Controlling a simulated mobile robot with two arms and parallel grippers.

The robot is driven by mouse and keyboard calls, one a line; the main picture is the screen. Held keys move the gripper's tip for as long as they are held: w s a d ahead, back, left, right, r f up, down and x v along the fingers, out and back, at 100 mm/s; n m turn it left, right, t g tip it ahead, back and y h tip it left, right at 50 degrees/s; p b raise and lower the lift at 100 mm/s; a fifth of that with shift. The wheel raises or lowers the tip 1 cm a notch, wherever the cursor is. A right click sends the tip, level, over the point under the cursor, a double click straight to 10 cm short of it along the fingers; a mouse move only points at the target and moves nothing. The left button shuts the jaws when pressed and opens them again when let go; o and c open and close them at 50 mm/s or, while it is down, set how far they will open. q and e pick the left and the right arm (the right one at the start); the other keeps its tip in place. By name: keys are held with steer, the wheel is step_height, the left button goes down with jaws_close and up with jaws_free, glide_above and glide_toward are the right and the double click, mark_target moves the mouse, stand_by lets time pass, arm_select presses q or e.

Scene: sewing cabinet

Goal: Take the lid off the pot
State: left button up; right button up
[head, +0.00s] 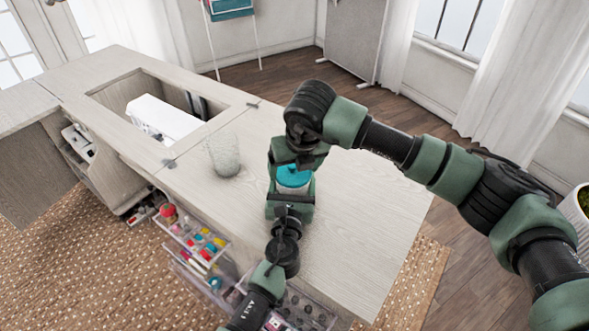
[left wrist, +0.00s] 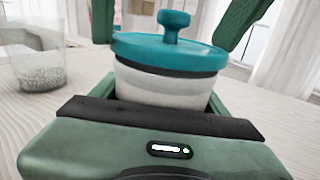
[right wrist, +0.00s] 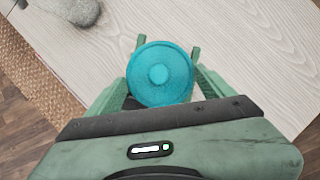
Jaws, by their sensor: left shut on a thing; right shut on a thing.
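The pot (head: 292,188) is a small pale jar on the tabletop, with a teal lid (head: 293,174) on top. In the left wrist view the lid (left wrist: 168,54) has a round knob, and a dark band shows between it and the pot body (left wrist: 165,88). My left gripper (head: 291,197) is shut on the pot body from the near side. My right gripper (head: 297,163) comes down from above and is shut on the lid. The right wrist view shows the lid (right wrist: 160,74) from above, between the right fingers. I cannot tell whether the lid is slightly raised.
A clear glass jar (head: 223,156) stands left of the pot. A white sewing machine (head: 163,118) sits in the cabinet opening. Clear drawers of sewing supplies (head: 198,245) stand open below the front edge. The tabletop (head: 360,215) right of the pot is clear.

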mark_target(294, 175)
steer(key=shift+r, duration=0.55)
steer(key=shift+r, duration=2.05)
arm_select(q)
steer(key=o, duration=2.2)
steer(key=shift+c, duration=0.2)
